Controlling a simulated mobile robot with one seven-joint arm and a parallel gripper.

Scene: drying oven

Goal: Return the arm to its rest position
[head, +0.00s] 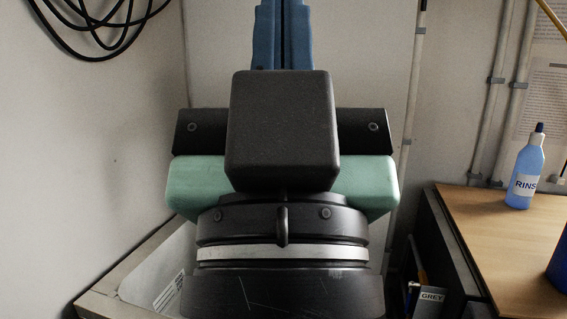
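My gripper (282,28) fills the middle of the head view, seen from behind and pointing up in the picture. Its two blue fingers stand side by side, with only a thin dark line between them. It looks shut, and I see nothing held between the fingers. The fingertips run out past the top edge of the picture. My dark wrist, the green hand and a black box on it hide the lower part of the fingers and much of what lies behind.
A wooden bench top (498,235) is at right, bearing a blue RINSE bottle (525,170) and part of a dark blue object (560,262). A pale bin or tray (152,268) is at lower left. Black cable (100,50) hangs on the left wall; pipes (413,90) run up the back wall.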

